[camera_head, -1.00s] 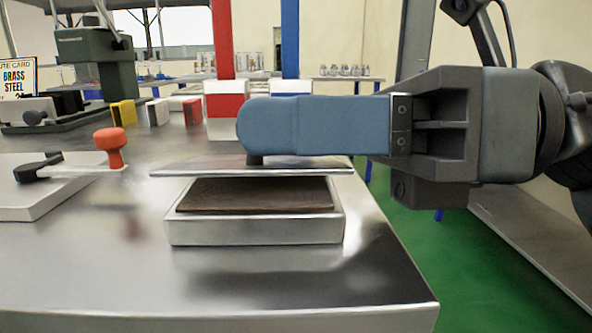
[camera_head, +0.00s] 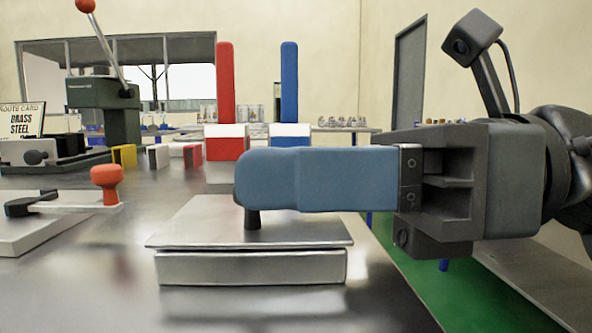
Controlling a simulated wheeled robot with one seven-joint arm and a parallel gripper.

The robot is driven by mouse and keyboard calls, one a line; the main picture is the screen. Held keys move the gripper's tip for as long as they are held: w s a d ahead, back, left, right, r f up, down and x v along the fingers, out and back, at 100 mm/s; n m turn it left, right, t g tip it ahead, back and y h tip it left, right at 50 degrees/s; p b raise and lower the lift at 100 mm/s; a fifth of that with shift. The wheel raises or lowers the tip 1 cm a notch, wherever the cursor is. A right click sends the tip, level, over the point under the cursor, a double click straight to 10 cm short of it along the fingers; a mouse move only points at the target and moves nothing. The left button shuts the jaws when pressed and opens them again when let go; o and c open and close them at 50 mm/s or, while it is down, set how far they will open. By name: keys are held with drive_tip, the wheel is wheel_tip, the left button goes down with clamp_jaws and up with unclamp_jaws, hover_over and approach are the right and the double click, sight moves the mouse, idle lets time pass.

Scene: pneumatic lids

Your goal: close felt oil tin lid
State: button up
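The felt oil tin (camera_head: 250,268) is a low silver metal box on the steel bench. Its flat metal lid (camera_head: 200,232) lies over the top, with a thin dark line between lid and box along the front; I cannot tell if it is fully seated. The brown felt inside is hidden. A dark knob (camera_head: 252,220) stands on the lid. My gripper (camera_head: 262,180) reaches in level from the right, its blue finger covering the knob's upper part. Only one finger shows from the side, so I cannot tell whether it grips the knob or just touches it.
A fixture with a red-knobbed lever (camera_head: 107,184) sits at the left. Red (camera_head: 226,142) and blue (camera_head: 289,136) posts stand behind the tin. A green press (camera_head: 105,95) is at the back left. The bench in front of the tin is clear.

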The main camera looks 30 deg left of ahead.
drive_tip(key=shift+o, duration=0.8)
drive_tip(key=p+v, duration=0.1)
drive_tip(key=v, duration=0.6)
drive_tip(key=shift+w+d, duration=0.2)
drive_tip(key=shift+d, duration=0.1)
